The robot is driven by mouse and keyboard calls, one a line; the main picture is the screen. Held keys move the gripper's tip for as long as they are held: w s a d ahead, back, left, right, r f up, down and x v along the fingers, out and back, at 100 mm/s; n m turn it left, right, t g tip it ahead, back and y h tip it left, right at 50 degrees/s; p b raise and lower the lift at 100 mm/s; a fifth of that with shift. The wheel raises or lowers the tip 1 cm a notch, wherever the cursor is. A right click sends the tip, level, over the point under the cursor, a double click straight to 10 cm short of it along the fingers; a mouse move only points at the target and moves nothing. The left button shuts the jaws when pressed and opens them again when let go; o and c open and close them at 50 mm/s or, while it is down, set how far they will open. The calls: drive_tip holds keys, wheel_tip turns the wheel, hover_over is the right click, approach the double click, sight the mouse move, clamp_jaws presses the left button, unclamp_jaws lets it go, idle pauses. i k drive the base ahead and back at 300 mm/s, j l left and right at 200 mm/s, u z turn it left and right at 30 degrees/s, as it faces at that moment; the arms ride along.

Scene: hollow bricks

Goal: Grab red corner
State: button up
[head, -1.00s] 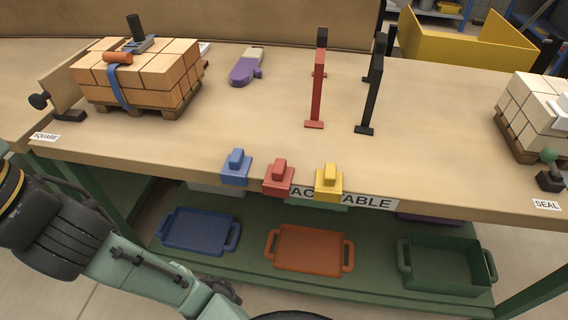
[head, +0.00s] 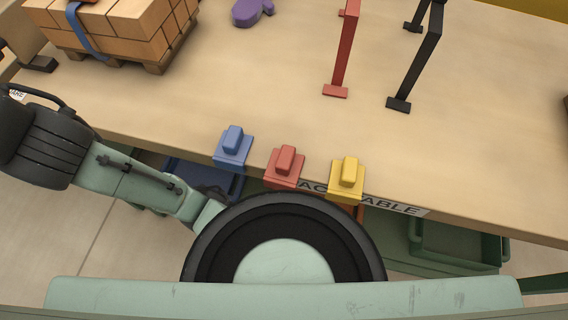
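The red corner (head: 285,166) sits on the front edge of the table, between a blue corner (head: 233,147) and a yellow corner (head: 346,178). It is a small stepped block with a raised knob, and nothing touches it. My arm reaches to the left edge of the head view, well left of the red corner. My gripper is outside the view, so its fingers cannot be seen.
A strapped brick pallet (head: 150,62) stands at the back left. A red upright (head: 344,52) and a black upright (head: 425,50) stand behind the corners. The tabletop (head: 250,85) between is clear. A green tray (head: 455,262) lies below the table.

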sight(285, 166)
drive_tip(key=k+l+u, duration=0.15)
drive_tip(key=l, duration=0.35)
drive_tip(key=k+l+u, duration=0.15)
drive_tip(key=l, duration=0.35)
drive_tip(key=k+l+u, duration=0.15)
drive_tip(key=k+l, duration=0.15)
drive_tip(key=l, duration=0.15)
drive_tip(key=k+l+u, duration=0.15)
drive_tip(key=l, duration=0.3)
drive_tip(key=k+l+u, duration=0.15)
drive_tip(key=k+l, duration=0.25)
